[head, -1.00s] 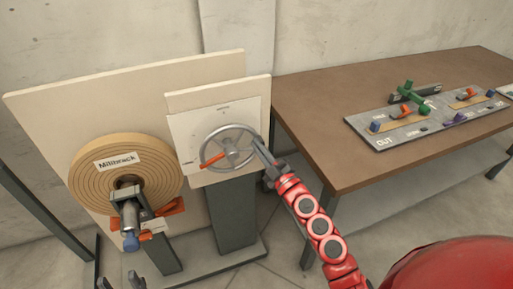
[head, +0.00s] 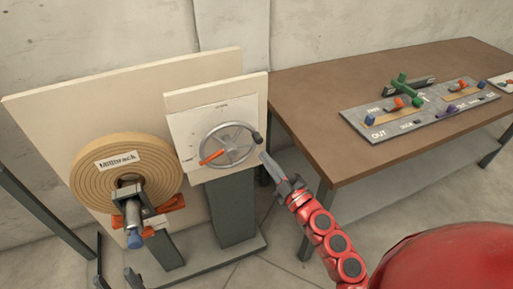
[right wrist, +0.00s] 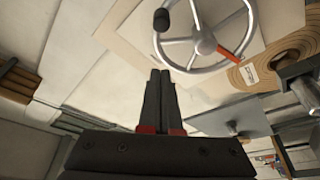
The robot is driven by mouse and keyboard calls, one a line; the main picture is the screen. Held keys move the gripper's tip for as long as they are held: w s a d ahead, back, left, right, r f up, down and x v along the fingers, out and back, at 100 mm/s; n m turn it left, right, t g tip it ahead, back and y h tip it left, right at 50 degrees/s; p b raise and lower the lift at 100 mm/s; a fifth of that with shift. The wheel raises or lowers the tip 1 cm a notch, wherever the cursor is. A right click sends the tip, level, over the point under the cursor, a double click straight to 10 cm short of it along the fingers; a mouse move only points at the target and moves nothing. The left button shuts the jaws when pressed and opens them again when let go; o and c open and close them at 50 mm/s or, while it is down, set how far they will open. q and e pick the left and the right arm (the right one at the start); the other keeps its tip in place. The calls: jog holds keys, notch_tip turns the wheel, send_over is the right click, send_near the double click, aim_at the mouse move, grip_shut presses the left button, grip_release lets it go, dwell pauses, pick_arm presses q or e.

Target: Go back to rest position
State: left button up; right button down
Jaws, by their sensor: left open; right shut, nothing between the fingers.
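My right gripper (head: 265,160) is shut and empty, just to the lower right of the grey handwheel (head: 229,145) and apart from it. The wheel has a black knob (head: 257,138) at its right rim and an orange pointer (head: 211,157) at lower left. In the right wrist view the shut fingers (right wrist: 160,76) point toward the wheel (right wrist: 204,42), with a gap between. My left gripper (head: 116,281) shows only as dark fingertips at the bottom left edge, spread apart. The rest of it is out of view.
A brown roll labelled Millbrock (head: 120,178) hangs on the cream panel (head: 60,107) at left, with a blue-tipped spindle in front. A brown table (head: 330,100) at right bears a grey board (head: 412,124) with coloured parts. Open floor lies between the stand and table.

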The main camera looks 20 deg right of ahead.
jog(key=shift+s+f, duration=0.1)
jog(key=shift+s, duration=0.8)
